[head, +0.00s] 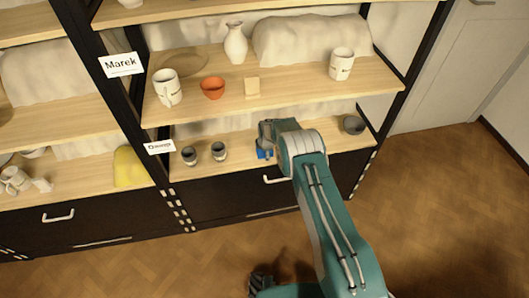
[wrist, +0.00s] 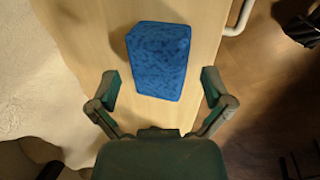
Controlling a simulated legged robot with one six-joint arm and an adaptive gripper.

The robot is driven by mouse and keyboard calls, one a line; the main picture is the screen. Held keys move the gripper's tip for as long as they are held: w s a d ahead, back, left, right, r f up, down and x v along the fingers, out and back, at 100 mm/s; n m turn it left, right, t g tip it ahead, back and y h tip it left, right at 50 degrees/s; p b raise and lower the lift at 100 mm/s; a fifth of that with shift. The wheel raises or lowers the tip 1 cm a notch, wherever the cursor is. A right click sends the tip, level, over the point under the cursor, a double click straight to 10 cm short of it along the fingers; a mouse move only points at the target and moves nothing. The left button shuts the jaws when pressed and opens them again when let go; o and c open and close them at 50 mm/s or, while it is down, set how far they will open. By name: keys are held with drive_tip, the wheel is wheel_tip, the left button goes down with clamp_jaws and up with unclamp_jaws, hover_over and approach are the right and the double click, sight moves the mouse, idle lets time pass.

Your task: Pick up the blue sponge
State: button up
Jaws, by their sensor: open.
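The blue sponge (wrist: 158,60) lies on the lower wooden shelf (wrist: 90,25) in the wrist view. My gripper (wrist: 158,85) is open, with one finger to the left and one to the right of the sponge's near end. I cannot tell how far above the shelf the fingertips are. In the head view the sponge (head: 264,150) shows only as a small blue patch, mostly hidden by my gripper (head: 264,142) and wrist.
Two small dark cups (head: 219,151) stand left on the same shelf, and a dark bowl (head: 353,125) stands right. The upper shelf (head: 300,95) above holds mugs, an orange pot (head: 213,87) and a white vase (head: 236,45). A drawer handle (wrist: 240,18) is near the shelf edge.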

drive_tip(key=shift+x, duration=0.85)
drive_tip(key=c, duration=0.7)
drive_tip(key=shift+c, duration=0.2)
